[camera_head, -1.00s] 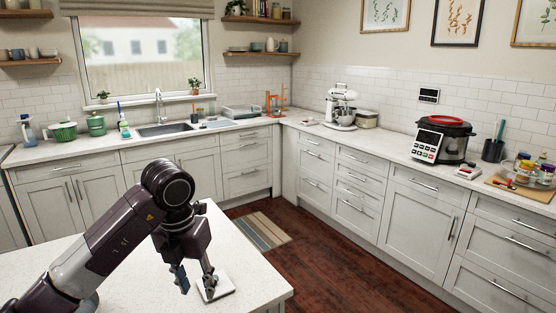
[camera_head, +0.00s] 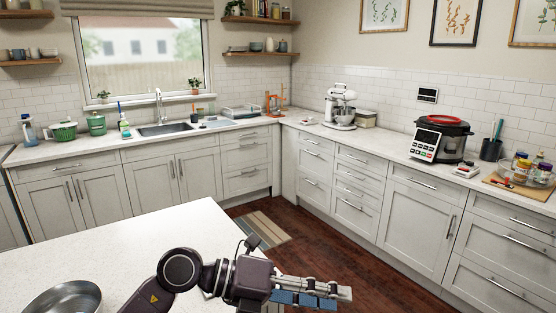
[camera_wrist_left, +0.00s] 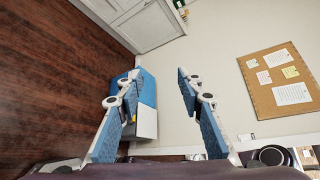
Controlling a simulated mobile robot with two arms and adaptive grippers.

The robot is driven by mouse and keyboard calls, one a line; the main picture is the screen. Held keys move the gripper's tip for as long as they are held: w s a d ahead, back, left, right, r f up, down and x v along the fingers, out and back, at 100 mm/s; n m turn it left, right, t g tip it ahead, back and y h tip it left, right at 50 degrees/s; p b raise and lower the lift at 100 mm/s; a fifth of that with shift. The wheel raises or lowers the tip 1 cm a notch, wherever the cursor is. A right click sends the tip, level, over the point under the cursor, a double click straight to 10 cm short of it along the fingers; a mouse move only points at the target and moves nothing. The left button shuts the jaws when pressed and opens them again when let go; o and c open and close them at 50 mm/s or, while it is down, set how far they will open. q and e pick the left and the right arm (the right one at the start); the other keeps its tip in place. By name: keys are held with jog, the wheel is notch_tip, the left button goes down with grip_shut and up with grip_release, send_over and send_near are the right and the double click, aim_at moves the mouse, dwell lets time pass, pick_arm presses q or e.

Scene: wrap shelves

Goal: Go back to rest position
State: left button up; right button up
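My left gripper (camera_head: 340,297) is at the bottom of the head view, its fingers pointing right, past the right edge of the white island counter (camera_head: 120,245). In the left wrist view the two blue-padded fingers (camera_wrist_left: 158,82) stand apart with nothing between them, so the gripper is open and empty. My left arm crosses low over the counter. My right gripper is not in view.
A metal bowl (camera_head: 62,299) sits on the counter at the lower left. A striped mat (camera_head: 262,229) lies on the wooden floor (camera_head: 335,262). The wrist view shows a blue and white box (camera_wrist_left: 147,108) and a cork board (camera_wrist_left: 282,78).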

pick_arm(q)
notch_tip(320, 180, up, 10)
jog(key=a+r+n+t+h, duration=0.1)
jog(key=n+t+h, duration=0.4)
jog(key=n+h, duration=0.1)
jog(key=w+a+r+n+t+y, duration=0.1)
jog(key=w+a+n+t+y, duration=0.45)
jog(key=a+n+t, duration=0.6)
jog(key=a+f+n+y, duration=0.8)
jog(key=f+n, duration=0.1)
jog(key=f, duration=0.2)
jog(key=a+f+n+y, duration=0.8)
jog(key=f+n, duration=0.1)
jog(key=f, duration=0.1)
jog(key=s+a+f+n+g, duration=0.25)
jog(key=s+f+g, duration=0.45)
jog(key=s+f, duration=0.55)
jog(key=s+d+f+g+h, duration=0.1)
jog(key=s+f+g, duration=0.2)
jog(key=s+f, duration=0.35)
jog(key=s+d+f+g, duration=0.1)
jog(key=s+f+g, duration=0.3)
jog(key=s, duration=0.5)
notch_tip(320, 180, down, 27)
jog(key=s, duration=0.2)
jog(key=s+a+f+g, duration=0.2)
jog(key=s+a+f, duration=0.1)
jog(key=s+f, duration=1.1)
jog(key=shift+s+a+f, duration=0.2)
jog(key=shift+s, duration=0.95)
